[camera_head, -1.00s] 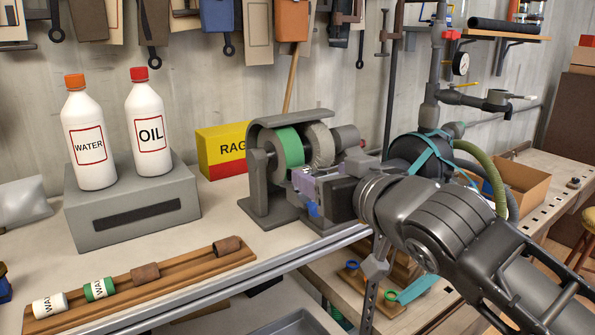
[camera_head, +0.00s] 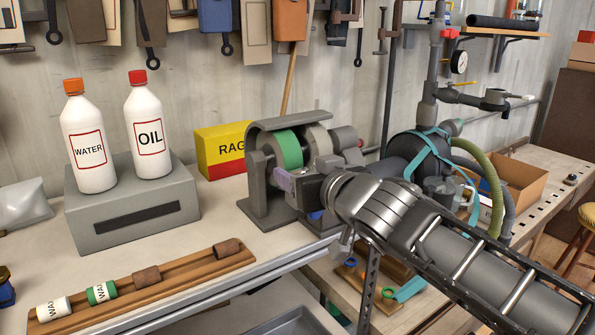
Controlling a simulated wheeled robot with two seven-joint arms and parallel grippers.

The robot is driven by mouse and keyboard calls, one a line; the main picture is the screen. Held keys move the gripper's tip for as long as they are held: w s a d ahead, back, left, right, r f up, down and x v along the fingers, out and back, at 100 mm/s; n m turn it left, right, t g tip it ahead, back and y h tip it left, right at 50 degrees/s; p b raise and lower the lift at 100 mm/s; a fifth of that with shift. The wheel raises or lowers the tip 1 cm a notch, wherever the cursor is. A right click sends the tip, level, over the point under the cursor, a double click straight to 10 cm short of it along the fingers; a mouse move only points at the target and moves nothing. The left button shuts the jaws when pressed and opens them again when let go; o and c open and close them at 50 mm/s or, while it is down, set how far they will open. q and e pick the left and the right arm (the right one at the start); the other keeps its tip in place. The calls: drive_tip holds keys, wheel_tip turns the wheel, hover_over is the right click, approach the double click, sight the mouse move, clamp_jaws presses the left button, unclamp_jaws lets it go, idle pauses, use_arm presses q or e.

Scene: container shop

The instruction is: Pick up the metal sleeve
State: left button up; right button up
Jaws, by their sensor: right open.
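No thing is plainly marked as the metal sleeve. Two short brown, rusty-looking cylinders lie in the wooden rack at the lower left: one at the right end (camera_head: 228,248) and one nearer the middle (camera_head: 146,277). My right gripper (camera_head: 284,185) is in front of the bench grinder (camera_head: 256,176), pointing left, away from both cylinders. It is open, and I see nothing held in it. Its fingers are small and partly merge with the grinder behind. My left gripper is out of view.
White and green wax tubes (camera_head: 101,292) share the wooden rack (camera_head: 190,270). The water bottle (camera_head: 88,145) and oil bottle (camera_head: 149,130) stand on a grey box (camera_head: 135,213). A yellow rag box (camera_head: 220,150) is behind. The bench between rack and grinder is clear.

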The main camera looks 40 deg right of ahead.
drive_tip(key=shift+w+d+f, duration=0.1)
drive_tip(key=shift+w, duration=0.2)
idle(0.4)
clamp_jaws()
idle(0.5)
